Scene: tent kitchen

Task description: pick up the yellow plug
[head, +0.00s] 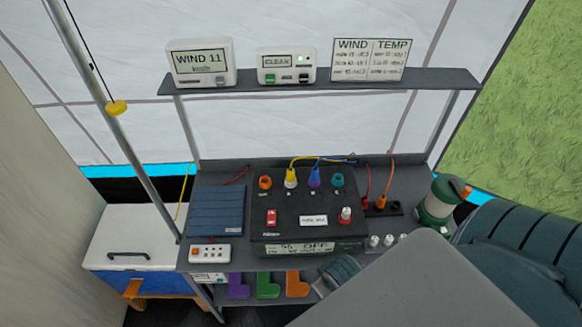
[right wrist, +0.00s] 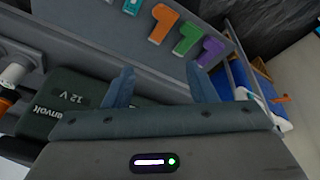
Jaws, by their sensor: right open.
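The yellow plug (head: 290,179) stands upright on the back row of the black power box (head: 265,215), with a yellow cable running from its top to the right. The yellow plug is not seen in that view. The right gripper is low, by the lower shelf, away from the plug. My left gripper is not seen.
A shelf (head: 440,80) with displays spans above the box. L-shaped pieces (head: 268,285) hang below; a 12 V battery (right wrist: 75,98) is near my right gripper.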

